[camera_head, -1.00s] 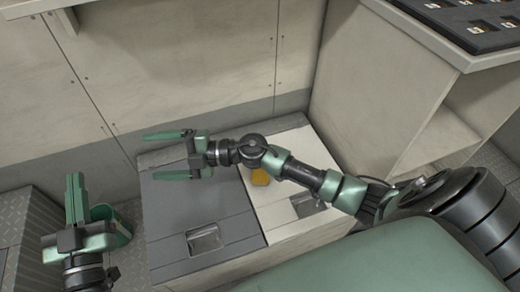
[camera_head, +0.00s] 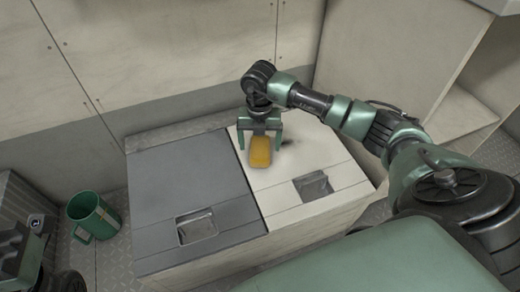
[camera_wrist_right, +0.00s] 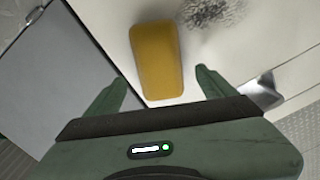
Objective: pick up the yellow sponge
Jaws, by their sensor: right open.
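The yellow sponge (camera_head: 260,152) lies on the white lid (camera_head: 305,155), near its left edge. In the right wrist view the sponge (camera_wrist_right: 157,62) is a rounded yellow block just ahead of the fingertips. My right gripper (camera_head: 260,140) is open above the far end of the sponge, its fingers to either side; in the wrist view the gap between its fingers (camera_wrist_right: 160,82) lines up roughly with the sponge's near end. I cannot tell if the fingers touch it. My left gripper (camera_head: 28,255) is partly cut off at the left edge, and its jaws are unclear.
A grey lid (camera_head: 185,175) with a recessed latch (camera_head: 197,227) adjoins the white lid, which has its own latch (camera_head: 313,185). A green mug-like container (camera_head: 93,215) stands on the floor at left. A wall rises behind; shelving stands at right.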

